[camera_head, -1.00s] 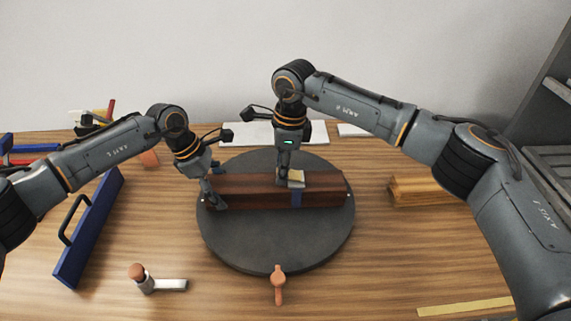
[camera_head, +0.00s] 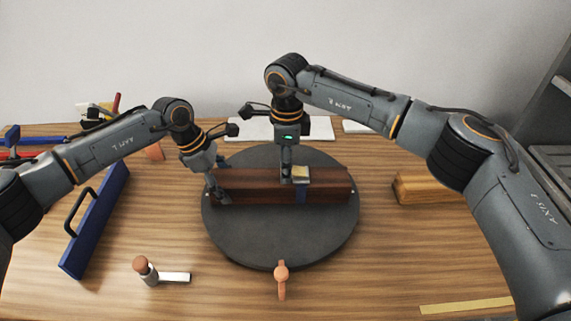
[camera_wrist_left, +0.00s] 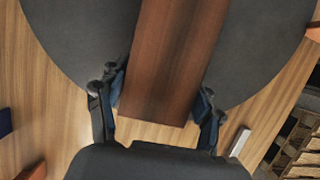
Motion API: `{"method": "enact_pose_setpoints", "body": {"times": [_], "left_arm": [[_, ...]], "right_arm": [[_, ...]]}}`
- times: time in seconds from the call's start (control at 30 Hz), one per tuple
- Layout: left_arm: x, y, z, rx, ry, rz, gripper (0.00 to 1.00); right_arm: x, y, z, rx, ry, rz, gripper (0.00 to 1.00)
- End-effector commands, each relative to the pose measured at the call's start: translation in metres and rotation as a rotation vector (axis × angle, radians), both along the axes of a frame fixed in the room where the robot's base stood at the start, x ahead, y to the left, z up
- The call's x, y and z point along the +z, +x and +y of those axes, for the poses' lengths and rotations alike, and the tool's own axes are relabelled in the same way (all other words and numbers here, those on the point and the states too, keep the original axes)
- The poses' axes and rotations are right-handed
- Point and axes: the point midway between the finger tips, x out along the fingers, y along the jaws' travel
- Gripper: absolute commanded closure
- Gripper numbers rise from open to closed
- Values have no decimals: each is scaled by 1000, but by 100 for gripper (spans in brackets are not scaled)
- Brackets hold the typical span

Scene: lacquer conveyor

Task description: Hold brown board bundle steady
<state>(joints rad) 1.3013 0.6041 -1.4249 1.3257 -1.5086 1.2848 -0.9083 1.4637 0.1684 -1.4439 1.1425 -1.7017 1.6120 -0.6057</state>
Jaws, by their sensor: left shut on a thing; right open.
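The brown board bundle (camera_head: 250,187) lies lengthwise across a dark round turntable (camera_head: 280,245). My left gripper (camera_head: 216,191) is shut on the bundle's left end. In the left wrist view the fingers of my left gripper (camera_wrist_left: 160,88) flank the end of the bundle (camera_wrist_left: 175,55) on both sides. My right gripper (camera_head: 287,178) is open, pointing down at the bundle's top just left of the block; whether it touches either is unclear.
A wooden stack (camera_head: 420,188) lies right of the turntable. A blue board with a handle (camera_head: 97,220) stands at left. A white-handled tool (camera_head: 160,275) and an orange peg (camera_head: 281,280) lie in front. The front right table is mostly clear.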

Motion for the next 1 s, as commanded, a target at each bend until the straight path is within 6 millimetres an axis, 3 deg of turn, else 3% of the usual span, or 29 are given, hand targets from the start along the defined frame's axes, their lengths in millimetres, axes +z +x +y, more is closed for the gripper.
{"method": "enact_pose_setpoints", "body": {"times": [0.5,0.7,1.0], "left_arm": [[-1,0,0,1,1,1,59],[-1,0,0,1,1,1,59],[-1,0,0,1,1,1,59]], "right_arm": [[98,1,-1,0,1,-3,47],[113,0,-2,0,1,0,47],[115,0,-2,1,1,0,47]]}}
